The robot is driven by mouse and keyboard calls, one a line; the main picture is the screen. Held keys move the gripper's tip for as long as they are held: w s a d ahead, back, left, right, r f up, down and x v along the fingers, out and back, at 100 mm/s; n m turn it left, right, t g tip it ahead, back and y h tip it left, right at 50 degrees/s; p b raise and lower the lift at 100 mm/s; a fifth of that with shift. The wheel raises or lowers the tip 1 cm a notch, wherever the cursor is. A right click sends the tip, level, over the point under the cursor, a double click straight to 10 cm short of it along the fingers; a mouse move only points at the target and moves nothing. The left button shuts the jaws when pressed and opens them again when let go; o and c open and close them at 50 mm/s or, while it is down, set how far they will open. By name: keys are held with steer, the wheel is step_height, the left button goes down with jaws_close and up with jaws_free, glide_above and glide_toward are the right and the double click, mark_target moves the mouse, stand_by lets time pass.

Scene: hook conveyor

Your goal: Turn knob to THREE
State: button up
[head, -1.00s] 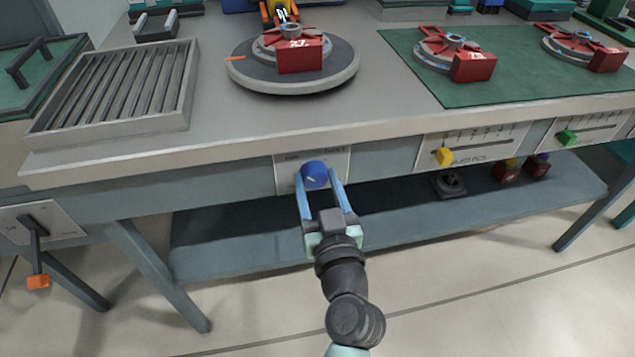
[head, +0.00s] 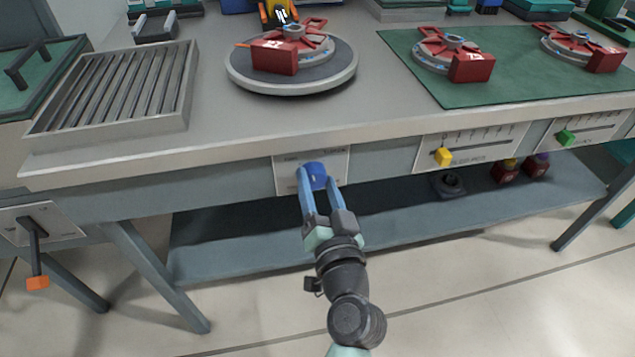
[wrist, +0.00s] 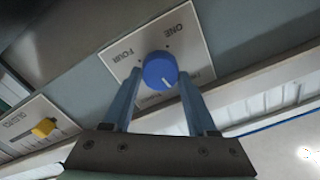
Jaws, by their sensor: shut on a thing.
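The blue round knob (head: 314,176) sits on a white label plate (head: 283,178) on the front of the bench. My gripper (head: 320,186) is shut on the knob, one finger on each side of it. In the wrist view the knob (wrist: 160,71) has a white mark that points to the lower right of the picture. The words ONE and FOUR read clearly on the plate (wrist: 186,38). Two other labels at its lower edge are partly hidden by the fingers and cannot be read surely.
A grey turntable (head: 290,87) above the knob carries a red valve-like part (head: 274,57). A slatted rack (head: 115,92) stands left. A yellow slider (head: 443,156) and a green slider (head: 566,138) are on the front at right. A lower shelf (head: 240,240) runs behind my arm.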

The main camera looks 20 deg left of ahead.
steer(key=m+p, duration=0.1)
steer(key=m, duration=0.4)
steer(key=shift+d+m, duration=0.1)
steer(key=shift+m, duration=0.2)
steer(key=m, duration=0.2)
steer(key=m+p, duration=0.2)
steer(key=m, duration=0.1)
steer(key=shift+f+m, duration=0.25)
steer(key=shift+m, duration=0.05)
steer(key=o, duration=1.4)
steer(key=shift+c, duration=0.2)
steer(key=v, duration=1.3)
